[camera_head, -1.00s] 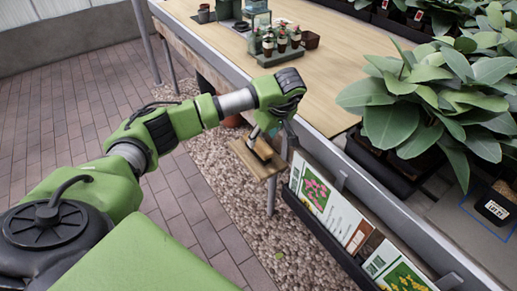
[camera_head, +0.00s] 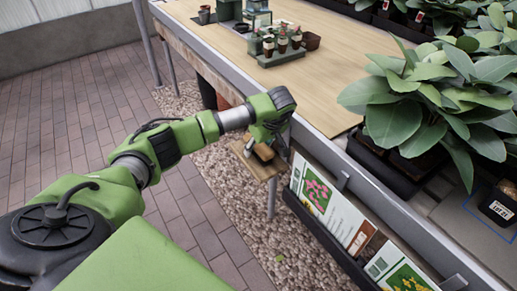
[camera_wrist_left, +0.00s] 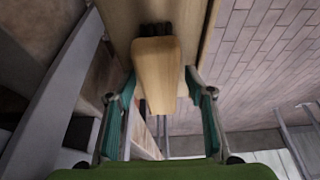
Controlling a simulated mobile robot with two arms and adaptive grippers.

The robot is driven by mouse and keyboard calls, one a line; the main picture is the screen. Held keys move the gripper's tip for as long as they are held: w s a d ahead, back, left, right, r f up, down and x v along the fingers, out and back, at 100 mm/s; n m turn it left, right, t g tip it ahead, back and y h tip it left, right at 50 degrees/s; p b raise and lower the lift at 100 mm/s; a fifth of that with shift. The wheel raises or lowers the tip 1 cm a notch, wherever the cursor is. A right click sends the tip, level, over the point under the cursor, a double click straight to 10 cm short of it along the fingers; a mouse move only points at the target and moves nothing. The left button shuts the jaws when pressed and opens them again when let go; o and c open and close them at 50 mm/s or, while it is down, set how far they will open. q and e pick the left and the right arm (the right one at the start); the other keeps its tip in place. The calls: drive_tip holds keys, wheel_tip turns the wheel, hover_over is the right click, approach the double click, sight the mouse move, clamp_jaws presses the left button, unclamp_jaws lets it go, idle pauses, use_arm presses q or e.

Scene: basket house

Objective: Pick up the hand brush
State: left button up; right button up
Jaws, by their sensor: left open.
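The hand brush (camera_wrist_left: 157,62) has a pale wooden body and dark bristles at its far end in the left wrist view. It lies on a small wooden shelf (camera_wrist_left: 118,22) beside the long table. In the head view the brush (camera_head: 263,152) is small and partly hidden by my left gripper (camera_head: 266,145). In the left wrist view my left gripper (camera_wrist_left: 161,98) is open, with one teal finger on each side of the brush's near end. Gaps show between the fingers and the wood. My right gripper is not in view.
The long table (camera_head: 330,85) with a metal edge runs close beside my left gripper. A rack of picture cards (camera_head: 330,210) hangs on its side, right of the shelf. Potted leafy plants (camera_head: 420,100) stand at the right. Brick floor (camera_head: 60,140) is clear at the left.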

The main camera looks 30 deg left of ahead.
use_arm(q)
drive_tip(key=shift+f, duration=0.2)
drive_tip(key=c, duration=1.3)
